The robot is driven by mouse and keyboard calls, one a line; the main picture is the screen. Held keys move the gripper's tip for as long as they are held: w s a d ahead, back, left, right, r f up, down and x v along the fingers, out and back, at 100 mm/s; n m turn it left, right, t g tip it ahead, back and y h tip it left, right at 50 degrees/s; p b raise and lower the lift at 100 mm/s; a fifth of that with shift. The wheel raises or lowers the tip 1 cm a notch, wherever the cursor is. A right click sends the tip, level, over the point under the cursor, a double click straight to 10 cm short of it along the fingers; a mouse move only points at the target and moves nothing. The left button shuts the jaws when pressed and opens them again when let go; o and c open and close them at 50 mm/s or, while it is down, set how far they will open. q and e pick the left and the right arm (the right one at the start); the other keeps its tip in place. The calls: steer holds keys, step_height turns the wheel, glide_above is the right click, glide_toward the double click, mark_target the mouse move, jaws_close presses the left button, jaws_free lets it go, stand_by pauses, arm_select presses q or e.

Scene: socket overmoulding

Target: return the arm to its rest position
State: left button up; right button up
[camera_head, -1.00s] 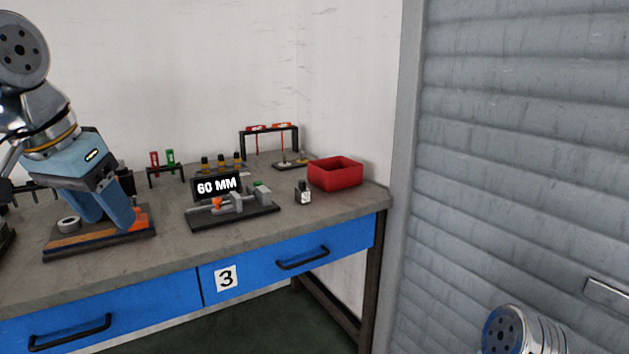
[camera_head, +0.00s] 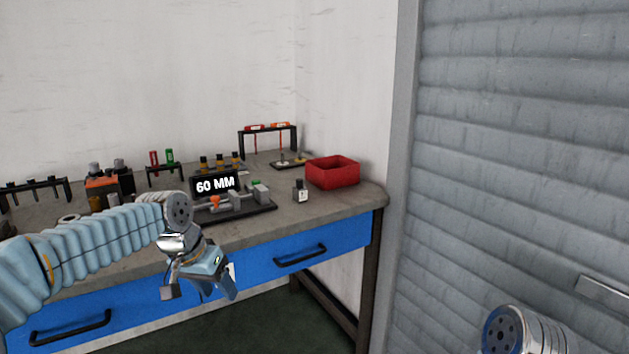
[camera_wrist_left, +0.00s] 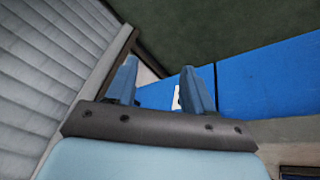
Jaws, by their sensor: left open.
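My left arm (camera_head: 105,240) comes in from the left in the head view, low in front of the workbench. My left gripper (camera_head: 220,293) hangs in front of the blue drawers, below the bench top's front edge, fingers pointing down. In the left wrist view its two blue fingers (camera_wrist_left: 157,88) stand apart with nothing between them, so it is open and empty. At the lower right of the head view a rounded metal part of my right arm (camera_head: 520,332) shows; the right gripper is not seen.
The workbench (camera_head: 345,207) carries a fixture with a "60 MM" display (camera_head: 216,185), a red bin (camera_head: 333,172), a small dark bottle (camera_head: 300,190) and tool racks (camera_head: 268,130). Blue drawers (camera_head: 300,255) are close behind the gripper. A grey shutter (camera_head: 510,150) stands at right.

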arm_select(q)
steer(key=s+d+f+n+g+h, duration=0.1)
steer(key=s+d+f, duration=0.1)
steer(key=f, duration=0.8)
steer(key=s+d+f, duration=0.2)
steer(key=d+f, duration=0.1)
steer(key=f, duration=0.7)
steer(key=s+d+f+n+g+h, duration=0.1)
steer(key=s+d+f, duration=0.1)
steer(key=f, duration=0.7)
steer(key=s+d+f+n, duration=0.1)
steer(key=s+f, duration=0.6)
steer(key=s, duration=0.2)
steer(key=s+d+f+n, duration=0.1)
steer(key=s+f, duration=0.6)
steer(key=s, duration=0.2)
steer(key=shift+s+n, duration=0.35)
steer(key=shift+n, duration=0.05)
steer(key=shift+d, duration=0.1)
